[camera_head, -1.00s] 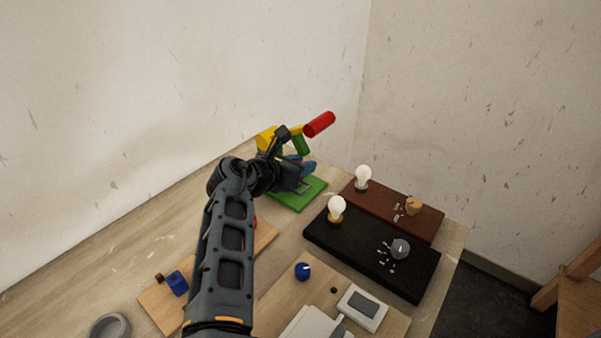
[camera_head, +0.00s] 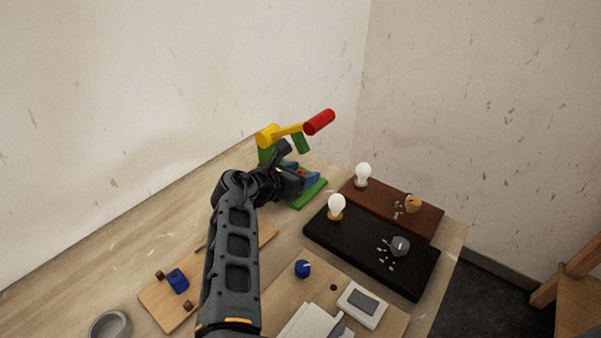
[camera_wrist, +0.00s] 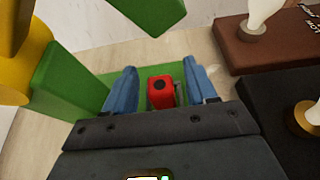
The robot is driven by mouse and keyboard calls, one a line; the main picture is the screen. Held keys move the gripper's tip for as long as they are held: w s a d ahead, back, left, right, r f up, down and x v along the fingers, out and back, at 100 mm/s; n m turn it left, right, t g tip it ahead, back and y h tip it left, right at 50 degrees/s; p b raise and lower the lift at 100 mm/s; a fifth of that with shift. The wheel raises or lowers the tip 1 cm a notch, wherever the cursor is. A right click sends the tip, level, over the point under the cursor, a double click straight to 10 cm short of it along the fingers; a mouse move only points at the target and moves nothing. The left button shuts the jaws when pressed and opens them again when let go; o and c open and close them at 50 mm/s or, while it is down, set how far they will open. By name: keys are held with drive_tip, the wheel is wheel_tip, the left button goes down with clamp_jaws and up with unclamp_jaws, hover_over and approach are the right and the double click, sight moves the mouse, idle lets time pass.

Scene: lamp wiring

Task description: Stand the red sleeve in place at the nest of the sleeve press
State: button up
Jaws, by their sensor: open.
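The sleeve press has a green base (camera_head: 306,196), a yellow arm (camera_head: 285,131) and a red handle (camera_head: 319,122). My gripper (camera_wrist: 161,82) is open low over the base, with its blue fingers on either side of the red sleeve (camera_wrist: 161,92). The sleeve is upright, its dark hole facing up, with a gap to each finger. A small grey part (camera_wrist: 178,94) shows close to its right side; I cannot tell whether the sleeve is seated in the nest. In the head view my gripper (camera_head: 306,176) mostly hides this spot.
The press's green upright (camera_wrist: 68,91) stands close to the left of my fingers. A black board (camera_head: 370,245) and a brown board (camera_head: 420,219), each with a bulb, lie to the right. A wooden board with a blue part (camera_head: 177,281) lies at the left front.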

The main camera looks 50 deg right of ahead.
drive_tip(key=shift+r, duration=0.15)
drive_tip(key=b+v, duration=0.1)
drive_tip(key=v, duration=1.1)
